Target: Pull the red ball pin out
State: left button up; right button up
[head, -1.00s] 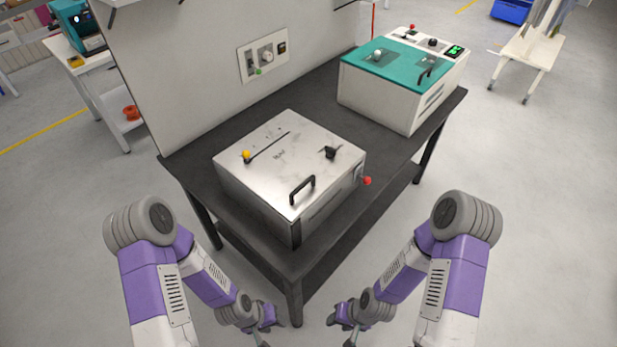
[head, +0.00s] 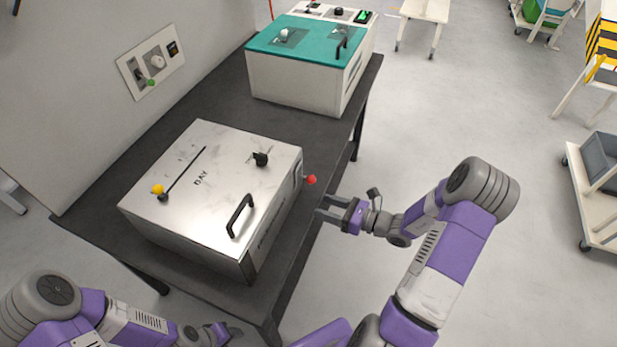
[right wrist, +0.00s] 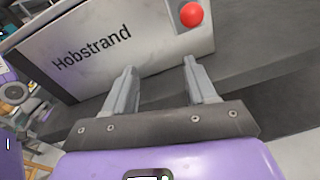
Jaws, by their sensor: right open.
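The red ball pin (head: 311,180) sticks out of the right side of the metal box (head: 228,165), near its far corner. In the right wrist view the red ball (right wrist: 191,14) shows at the top, a little beyond and to the right of the gap between my fingers. My right gripper (head: 326,208) is open and empty beside the box, a short way in front of the ball and apart from it; it also shows in the right wrist view (right wrist: 162,88). My left gripper (head: 228,335) is low at the bottom edge, left of the table's near corner; its jaws are unclear.
The box stands on a dark table (head: 205,95) and has a black handle (head: 240,215), a black knob (head: 261,159) and a yellow-knobbed lever (head: 158,189) on top. A teal-lidded machine (head: 305,65) stands behind.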

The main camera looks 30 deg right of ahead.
aim_at(308, 178)
jog(key=shift+w+d+r+m+t+h+b, duration=0.1)
jog(key=shift+w+r+m+t+h+b, duration=0.25)
jog(key=shift+w, duration=1)
jog(key=shift+w+r+m+t+h+b, duration=0.1)
jog(key=shift+w+r+m+t, duration=0.25)
jog(key=shift+w, duration=1)
jog(key=shift+w+d+r+m+t+h+b, duration=0.1)
jog(key=shift+w+r+m+t+h+b, duration=0.3)
jog(key=shift+w, duration=0.95)
grip_shut()
